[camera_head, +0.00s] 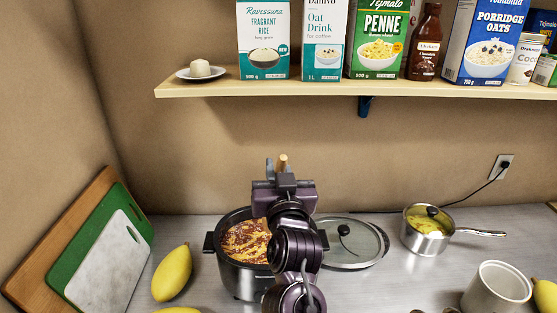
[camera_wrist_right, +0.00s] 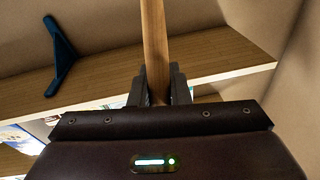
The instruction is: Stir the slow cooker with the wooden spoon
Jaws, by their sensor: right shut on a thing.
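The slow cooker (camera_head: 236,277) stands on the counter with its lid off, and reddish-brown food with yellow bits (camera_head: 246,241) shows inside. My right gripper (camera_head: 283,176) is over the cooker's right side in the head view and hides part of it. In the right wrist view the gripper (camera_wrist_right: 160,88) is shut on the wooden spoon's handle (camera_wrist_right: 154,45). The handle's end (camera_head: 283,160) pokes up above the gripper in the head view. The spoon's lower end is hidden, so I cannot tell how deep it sits. My left gripper is not in view.
A glass lid (camera_head: 352,246) lies right of the cooker. A steel saucepan (camera_head: 428,238) and a white pot (camera_head: 496,288) stand further right. A yellow fruit (camera_head: 172,273) and cutting boards (camera_head: 108,262) are on the left. A shelf (camera_head: 330,89) with packages hangs above.

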